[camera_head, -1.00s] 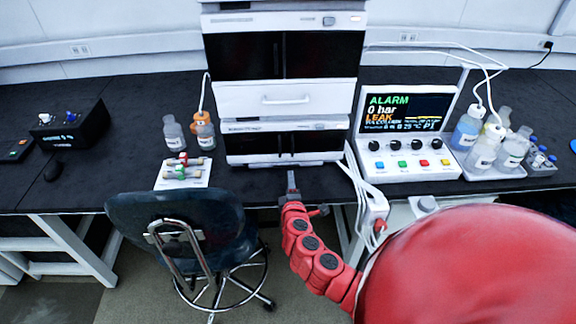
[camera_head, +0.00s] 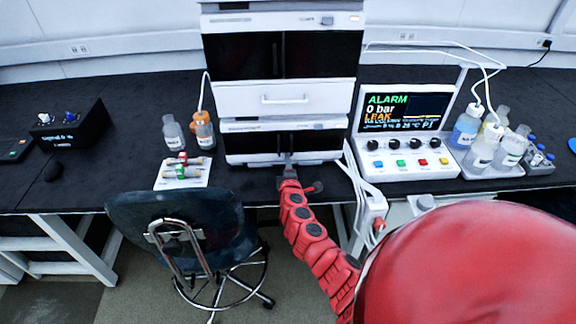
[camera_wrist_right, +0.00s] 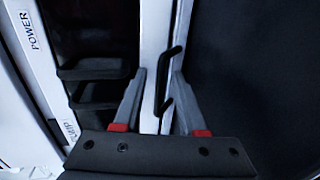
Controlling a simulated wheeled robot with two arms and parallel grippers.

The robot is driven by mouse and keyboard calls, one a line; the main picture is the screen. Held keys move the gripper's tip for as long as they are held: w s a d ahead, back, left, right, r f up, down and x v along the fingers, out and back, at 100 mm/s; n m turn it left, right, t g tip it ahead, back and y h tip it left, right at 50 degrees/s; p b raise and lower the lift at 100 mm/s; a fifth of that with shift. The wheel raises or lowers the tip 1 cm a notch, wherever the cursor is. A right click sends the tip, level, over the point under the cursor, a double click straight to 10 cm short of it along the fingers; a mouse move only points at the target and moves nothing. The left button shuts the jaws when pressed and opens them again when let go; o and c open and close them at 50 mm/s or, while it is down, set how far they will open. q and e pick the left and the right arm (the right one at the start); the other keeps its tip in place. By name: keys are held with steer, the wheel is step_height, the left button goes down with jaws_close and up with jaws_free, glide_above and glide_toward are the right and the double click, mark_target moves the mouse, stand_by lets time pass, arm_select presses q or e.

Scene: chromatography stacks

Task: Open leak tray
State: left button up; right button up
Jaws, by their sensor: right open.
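The instrument stack (camera_head: 283,72) stands on the bench, with a white lower unit at its foot. My right gripper (camera_head: 289,160) reaches up to the lower front edge of this stack. In the right wrist view the gripper (camera_wrist_right: 159,74) is open, its two grey fingers apart. A thin dark bar handle (camera_wrist_right: 169,80) on a white front strip (camera_wrist_right: 154,45) lies between the fingers; I cannot tell whether either finger touches it. The strip, which looks like the leak tray front, appears closed. My left gripper is not in view.
A control box with an alarm screen (camera_head: 405,112) reads LEAK, right of the stack. Bottles stand on both sides. A chair (camera_head: 185,225) stands before the bench. White cables (camera_head: 362,180) hang right of the arm.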

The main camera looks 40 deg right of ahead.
jaws_close()
stand_by(1.4)
